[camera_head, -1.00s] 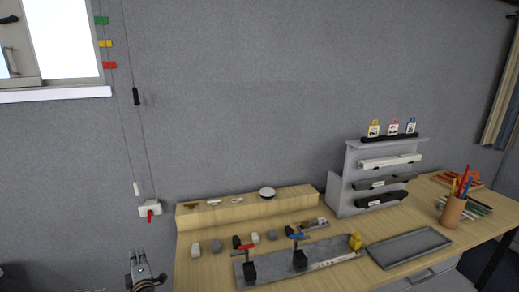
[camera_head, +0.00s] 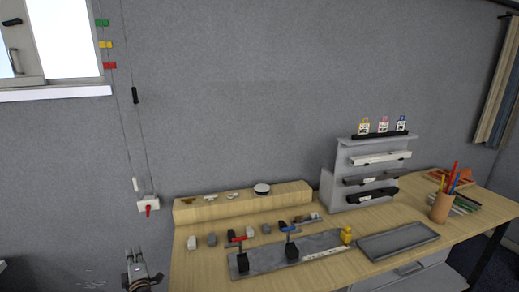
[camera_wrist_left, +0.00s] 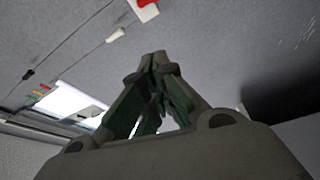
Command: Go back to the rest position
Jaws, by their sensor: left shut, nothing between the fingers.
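My left gripper (camera_head: 135,258) is at the bottom left of the head view, left of the table's near left corner and below the white wall box with a red lever (camera_head: 148,204). It points up and touches nothing. In the left wrist view its fingers (camera_wrist_left: 158,62) meet at the tips, shut and empty. That view looks up along the wall, with the white box (camera_wrist_left: 143,8) at the top edge. My right gripper is not in view.
The table (camera_head: 210,262) holds a grey plate with clamps (camera_head: 270,262), a grey tray (camera_head: 398,241), a shelf rack (camera_head: 345,180), a pencil cup (camera_head: 440,208) and a wooden ledge (camera_head: 225,206). Cords (camera_head: 125,125) hang on the wall. The space around the left gripper looks free.

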